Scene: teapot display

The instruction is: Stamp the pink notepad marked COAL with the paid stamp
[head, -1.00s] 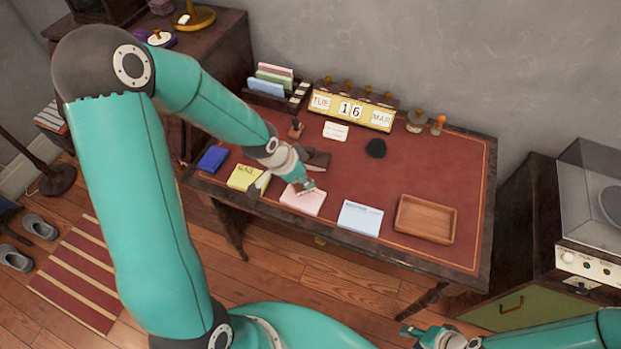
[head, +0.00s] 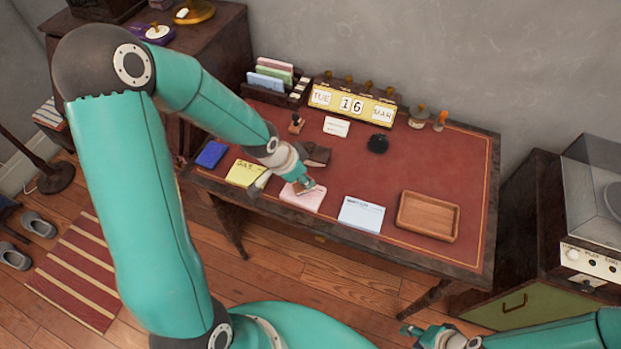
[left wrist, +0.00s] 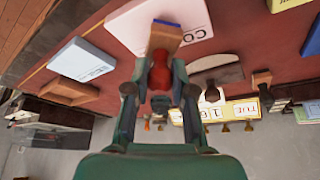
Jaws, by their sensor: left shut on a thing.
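The pink notepad (head: 307,204) lies near the front edge of the desk, between the yellow and white pads. In the left wrist view the notepad (left wrist: 192,15) shows the letters "CO"; the rest is hidden. My left gripper (left wrist: 160,90) is shut on a stamp (left wrist: 160,66) with a red handle, a wooden base and a blue face edge. In the head view my left gripper (head: 303,182) is over the pink notepad. I cannot tell whether the stamp touches the paper. My right gripper (head: 408,331) is at the bottom, away from the desk.
A yellow pad (head: 243,173), blue pad (head: 211,154), white pad (head: 362,214) and wooden tray (head: 428,215) lie on the desk (head: 340,180). Another stamp (head: 296,124), a dark round thing (head: 378,143) and a calendar (head: 352,104) stand behind. The desk's right middle is clear.

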